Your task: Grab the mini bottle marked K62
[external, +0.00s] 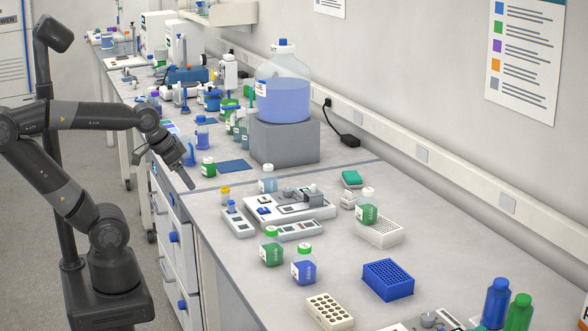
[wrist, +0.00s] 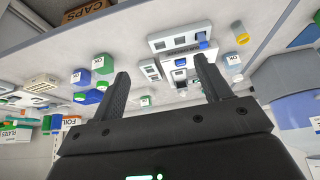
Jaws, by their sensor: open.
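I cannot read K62 on any label, so I cannot tell which mini bottle it is.
A grey block (external: 285,143) carries a large blue-filled bottle (external: 283,100). White instruments (external: 292,207), a blue rack (external: 388,279) and a white rack (external: 380,231) stand on the bench. Bare bench top (external: 205,215) lies along the front edge near the yellow-capped bottle.

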